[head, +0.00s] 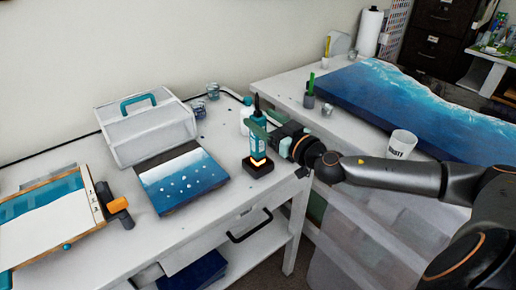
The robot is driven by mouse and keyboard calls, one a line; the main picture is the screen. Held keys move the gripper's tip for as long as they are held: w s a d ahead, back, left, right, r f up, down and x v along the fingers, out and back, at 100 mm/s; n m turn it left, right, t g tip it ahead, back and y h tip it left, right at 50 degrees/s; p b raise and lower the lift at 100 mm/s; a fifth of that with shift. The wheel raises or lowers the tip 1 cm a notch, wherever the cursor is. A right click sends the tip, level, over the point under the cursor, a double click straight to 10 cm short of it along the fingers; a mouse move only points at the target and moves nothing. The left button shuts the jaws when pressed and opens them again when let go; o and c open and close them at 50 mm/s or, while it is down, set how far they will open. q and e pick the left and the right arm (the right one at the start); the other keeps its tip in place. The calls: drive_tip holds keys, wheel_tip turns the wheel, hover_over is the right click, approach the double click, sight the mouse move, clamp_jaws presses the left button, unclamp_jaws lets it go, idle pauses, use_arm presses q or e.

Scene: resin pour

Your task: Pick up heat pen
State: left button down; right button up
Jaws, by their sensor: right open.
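The heat pen (259,136) is a teal, upright tool with a dark tip at the top and an orange glow at its lower end. It stands in a small black base (258,167) near the right end of the white table. My right gripper (268,134) comes in from the right at the height of the pen's body. Its jaws are open, with green-grey fingers beside or around the pen. I cannot tell whether they touch it. My left gripper is not in view.
A white case with a teal handle (147,128) and a blue painted panel (180,178) lie left of the pen. A white bottle (246,114) stands just behind it. A framed blue panel (50,222) is at far left. A white cup (401,145) stands near my right arm.

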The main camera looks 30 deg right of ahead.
drive_tip(key=shift+w+a+r+p, duration=0.15)
drive_tip(key=shift+w+p, duration=0.15)
drive_tip(key=shift+w, duration=0.2)
drive_tip(key=w, duration=0.1)
drive_tip(key=w+p, duration=0.1)
drive_tip(key=w, duration=0.1)
drive_tip(key=shift+w+a+f+p, duration=0.25)
drive_tip(key=shift+w+f+p, duration=0.05)
drive_tip(key=shift+w, duration=0.1)
clamp_jaws()
